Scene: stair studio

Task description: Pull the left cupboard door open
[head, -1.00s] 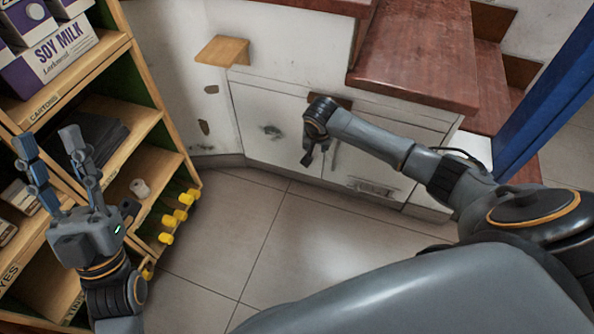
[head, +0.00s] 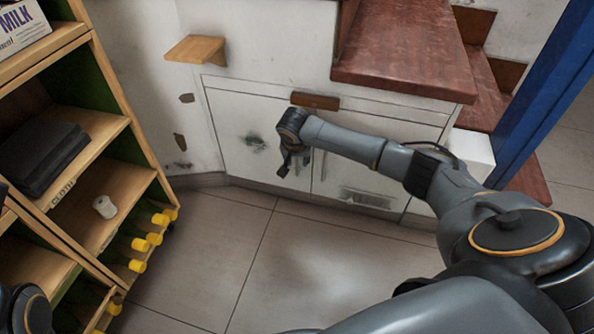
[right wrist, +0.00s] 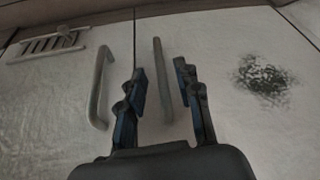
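The white cupboard under the stairs has a left door (head: 235,130) with a dark smudge and a right door (head: 350,182) with a slotted vent. Both look shut. My right gripper (head: 291,166) is in front of the left door near its inner edge. In the right wrist view, the gripper (right wrist: 163,100) is open, and the left door's bar handle (right wrist: 162,80) shows between its fingers. I cannot tell whether they touch it. The right door's handle (right wrist: 101,88) is outside the fingers, to the left. My left gripper is out of view; only part of that arm shows.
A wooden shelf unit (head: 130,120) with black cloths (head: 42,158), a white roll (head: 105,207) and yellow items (head: 152,238) stands at left. A small wooden ledge (head: 196,50) juts from the wall. Red-brown stairs (head: 400,50) rise above the cupboard. The tiled floor in front is clear.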

